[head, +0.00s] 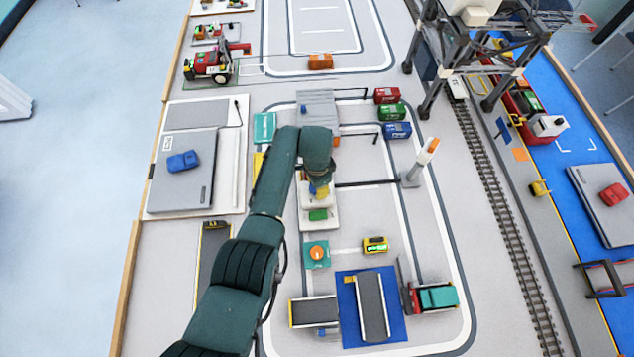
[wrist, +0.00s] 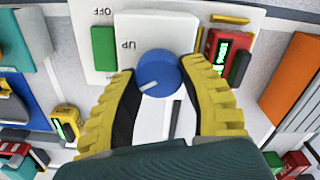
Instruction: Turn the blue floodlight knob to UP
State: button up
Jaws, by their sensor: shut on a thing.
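The round blue knob (wrist: 158,73) stands on a white panel (wrist: 82,12) in the wrist view. A short white mark on it points to the lower left of that picture. An upside-down "UP" label (wrist: 128,45) is just left of and above the knob, and an "OFF" label (wrist: 103,12) is farther up. My gripper (wrist: 160,78) has its yellow-padded fingers on either side of the knob, shut on it. In the head view my gripper (head: 320,178) is over the panel (head: 331,222) and mostly hides the knob.
A green block (wrist: 103,48) is left of the knob, and a red unit with a lit green display (wrist: 224,48) is close to the right finger. In the head view an orange knob (head: 317,253) is nearer me. A grey post (head: 412,170) stands to the right.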

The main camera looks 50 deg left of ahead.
jog(key=m, duration=0.6)
jog(key=shift+s+d+f+m, duration=0.15)
jog(key=shift+f+m, duration=0.05)
jog(key=shift+m, duration=0.1)
jog(key=m, duration=0.6)
jog(key=shift+s, duration=0.1)
dwell(0.3)
jog(key=o, duration=1.2)
jog(key=shift+c, duration=0.2)
jog(key=shift+o, duration=0.2)
jog(key=shift+r, duration=0.15)
jog(key=shift+r, duration=0.1)
notch_tip(320, 180, up, 12)
